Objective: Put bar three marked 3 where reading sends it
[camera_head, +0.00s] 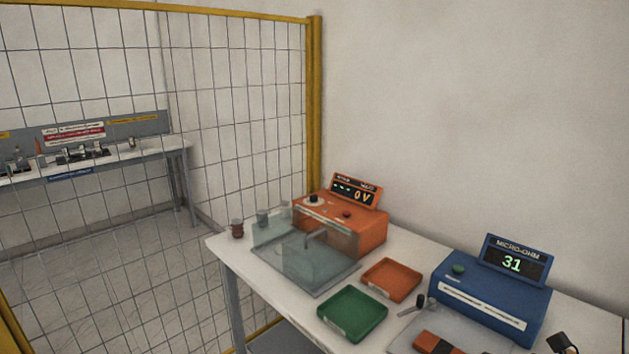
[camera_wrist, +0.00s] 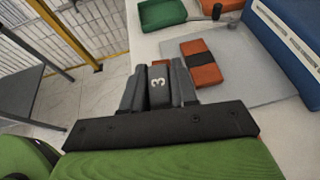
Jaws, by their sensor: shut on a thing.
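Most of the bar is hidden by the jaws. The micro-ohm meter (camera_head: 497,293) is blue and its display (camera_head: 512,264) reads 31. A green tray (camera_head: 352,315) and an orange tray (camera_head: 391,280) lie on the table, both looking empty. The green tray also shows in the wrist view (camera_wrist: 163,13). My gripper cannot be made out for certain in the head view.
Another orange bar with a black band (camera_wrist: 202,61) lies on a grey mat (camera_wrist: 232,82). An orange tester (camera_head: 345,222) reading 0 V stands behind a clear guard (camera_head: 318,255). A yellow-framed mesh fence (camera_head: 315,110) stands left. A dark-knobbed part (camera_head: 420,301) is beside the trays.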

